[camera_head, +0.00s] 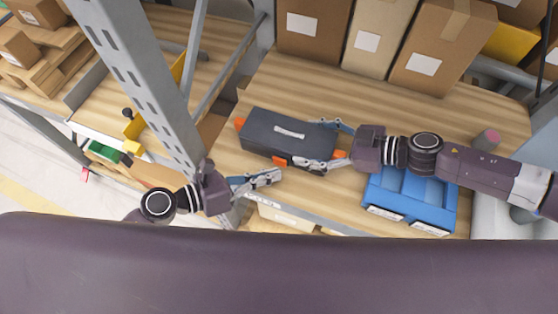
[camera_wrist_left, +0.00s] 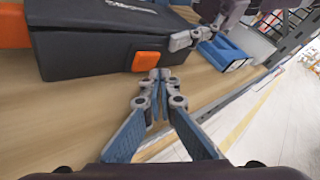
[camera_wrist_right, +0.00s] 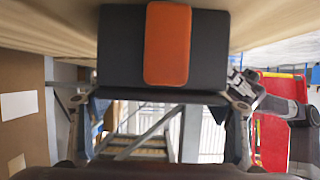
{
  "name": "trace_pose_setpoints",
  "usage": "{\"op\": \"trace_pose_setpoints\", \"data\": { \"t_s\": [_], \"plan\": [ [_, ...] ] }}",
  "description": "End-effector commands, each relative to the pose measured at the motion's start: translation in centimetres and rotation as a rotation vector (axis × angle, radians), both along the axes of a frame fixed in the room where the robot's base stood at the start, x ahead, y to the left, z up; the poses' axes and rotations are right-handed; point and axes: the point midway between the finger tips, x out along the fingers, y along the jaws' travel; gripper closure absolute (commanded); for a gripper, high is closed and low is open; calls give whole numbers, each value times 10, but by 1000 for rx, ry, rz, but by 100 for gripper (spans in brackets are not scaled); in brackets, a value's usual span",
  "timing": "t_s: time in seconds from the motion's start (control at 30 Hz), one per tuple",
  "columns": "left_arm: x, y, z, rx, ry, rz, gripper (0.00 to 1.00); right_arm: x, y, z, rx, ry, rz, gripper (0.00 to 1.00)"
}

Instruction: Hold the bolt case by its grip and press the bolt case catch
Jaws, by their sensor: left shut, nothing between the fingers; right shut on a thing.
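The bolt case (camera_head: 270,140) is a dark grey box with orange parts, lying on a wooden shelf. Its orange catch (camera_head: 280,162) is on the near long side and also shows in the left wrist view (camera_wrist_left: 147,61). My right gripper (camera_head: 314,143) is shut across the case's right end, one finger along each long side. An orange panel (camera_wrist_right: 167,43) fills the middle of that end. My left gripper (camera_head: 279,173) is shut and empty, its tips close in front of the catch (camera_wrist_left: 158,74). I cannot tell whether they touch it.
A blue bin (camera_head: 411,199) stands right of the case, under my right arm. Cardboard boxes (camera_head: 366,38) line the back. A grey rack upright (camera_head: 140,70) rises left of the case. Bare shelf wood lies between the case and the boxes.

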Motion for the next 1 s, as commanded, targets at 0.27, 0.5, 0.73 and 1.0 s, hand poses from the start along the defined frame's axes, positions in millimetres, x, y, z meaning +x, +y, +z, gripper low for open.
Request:
{"op": "trace_pose_setpoints", "data": {
  "t_s": [0.27,0.5,0.73,1.0],
  "plan": [
    [-23,7,-1,1,4,0,100,1,0,1,1,0,-2,66],
    [-43,14,-1,1,3,0,100,2,-1,1,0,-2,-4,66],
    [-48,16,0,0,0,0,100,2,-1,1,0,-2,-4,66],
    [-47,16,0,1,1,0,100,2,-1,1,-1,-2,-5,66]
  ]
}}
